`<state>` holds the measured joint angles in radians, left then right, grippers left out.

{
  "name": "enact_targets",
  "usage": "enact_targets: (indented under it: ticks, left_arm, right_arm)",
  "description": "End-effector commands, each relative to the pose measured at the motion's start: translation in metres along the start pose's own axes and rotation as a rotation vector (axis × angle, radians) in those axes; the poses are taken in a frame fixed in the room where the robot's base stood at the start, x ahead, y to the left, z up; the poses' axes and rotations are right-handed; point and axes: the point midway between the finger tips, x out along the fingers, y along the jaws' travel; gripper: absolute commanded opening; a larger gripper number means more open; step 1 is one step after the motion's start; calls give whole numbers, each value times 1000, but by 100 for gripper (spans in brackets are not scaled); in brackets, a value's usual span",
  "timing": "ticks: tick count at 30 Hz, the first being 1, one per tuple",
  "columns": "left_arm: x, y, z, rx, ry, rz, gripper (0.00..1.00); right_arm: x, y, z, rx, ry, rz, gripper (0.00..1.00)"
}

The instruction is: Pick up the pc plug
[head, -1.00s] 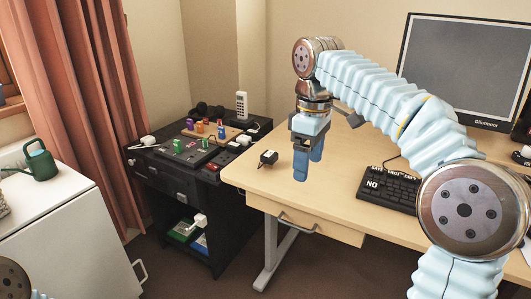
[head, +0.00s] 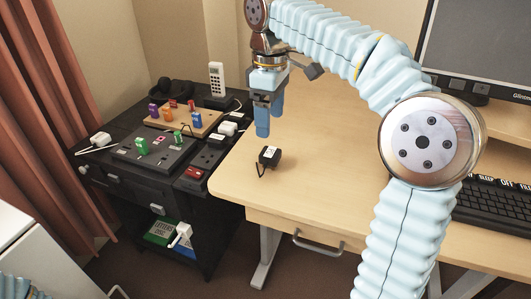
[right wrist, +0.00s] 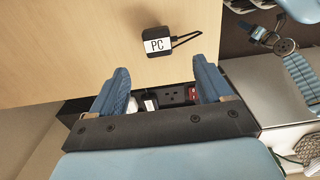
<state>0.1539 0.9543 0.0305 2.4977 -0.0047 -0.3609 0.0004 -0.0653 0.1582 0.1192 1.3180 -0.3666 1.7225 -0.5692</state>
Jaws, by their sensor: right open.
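The pc plug (head: 268,157) is a small black block with a cord, lying on the wooden desk near its left edge. In the right wrist view its white "PC" label (right wrist: 157,45) faces the camera, and the cord points right. My right gripper (head: 263,120) hangs fingers-down above the desk, just behind and above the plug in the head view. In the right wrist view it is open and empty (right wrist: 162,82), with the plug beyond the fingertips, not between them.
A black cabinet (head: 128,177) stands left of the desk (head: 315,180), with sockets, coloured plugs on a wooden board (head: 185,122), a white handset (head: 217,80) and a white plug (head: 100,140). A keyboard (head: 500,205) and monitor (head: 480,45) are at the right.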

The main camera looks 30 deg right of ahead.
Motion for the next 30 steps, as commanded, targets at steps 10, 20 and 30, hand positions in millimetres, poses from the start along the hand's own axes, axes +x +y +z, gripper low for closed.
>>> enact_targets:
  ticks: [10,20,30]
  left_arm:
    - [12,-6,0,-2,2,-2,43]
    - [18,-8,0,-3,3,-2,43]
    - [18,-8,0,-3,3,-2,43]
  right_arm:
    - [55,1,0,1,-1,0,79]
    - [100,4,0,1,-1,-1,79]
    - [107,4,0,1,0,0,74]
